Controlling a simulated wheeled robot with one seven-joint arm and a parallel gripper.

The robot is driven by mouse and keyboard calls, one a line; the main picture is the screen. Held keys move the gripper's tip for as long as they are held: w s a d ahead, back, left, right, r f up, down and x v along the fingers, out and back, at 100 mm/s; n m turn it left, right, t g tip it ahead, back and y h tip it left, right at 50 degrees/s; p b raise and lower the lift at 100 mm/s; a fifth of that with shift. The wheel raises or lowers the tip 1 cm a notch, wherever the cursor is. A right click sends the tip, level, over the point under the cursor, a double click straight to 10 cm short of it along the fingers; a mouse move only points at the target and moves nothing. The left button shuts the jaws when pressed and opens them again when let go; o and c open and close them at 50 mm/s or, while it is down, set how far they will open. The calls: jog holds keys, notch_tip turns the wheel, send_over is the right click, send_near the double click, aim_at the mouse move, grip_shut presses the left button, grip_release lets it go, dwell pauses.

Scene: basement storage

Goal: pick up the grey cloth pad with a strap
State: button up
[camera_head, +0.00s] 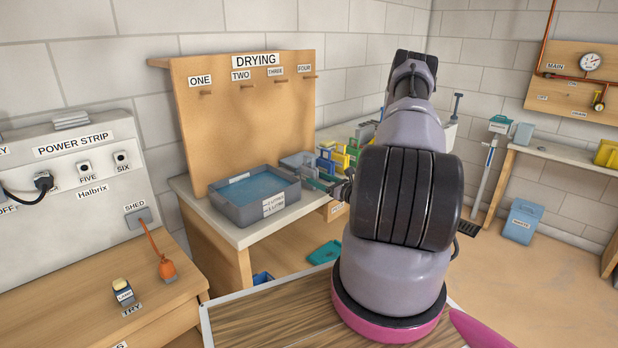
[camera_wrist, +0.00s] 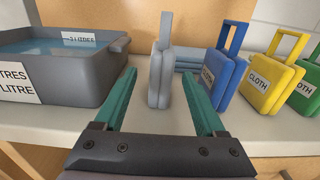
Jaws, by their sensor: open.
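The grey cloth pad (camera_wrist: 160,80) stands upright on edge on the shelf top in the wrist view, its strap loop pointing up. My gripper (camera_wrist: 161,72) is open, with one teal finger to each side of the pad in the picture. Gaps show between pad and fingers. I cannot tell how far the fingertips reach along it. In the head view my arm hides part of this area, and the gripper (camera_head: 316,183) shows only small beside the grey tub.
The grey water tub (camera_wrist: 60,75) is close on the left. A blue pad (camera_wrist: 228,75), a yellow pad (camera_wrist: 270,85) and a green pad (camera_wrist: 309,90) stand to the right. Grey folded pieces (camera_wrist: 190,58) lie behind. The drying board (camera_head: 240,130) rises behind the tub.

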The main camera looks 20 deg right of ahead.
aim_at(309, 172)
jog(key=x, duration=0.5)
jog(key=shift+w+r, duration=0.2)
jog(key=shift+w, duration=0.2)
jog(key=shift+c, duration=0.3)
jog(key=shift+a, duration=0.1)
grip_shut()
notch_tip(309, 172, up, 10)
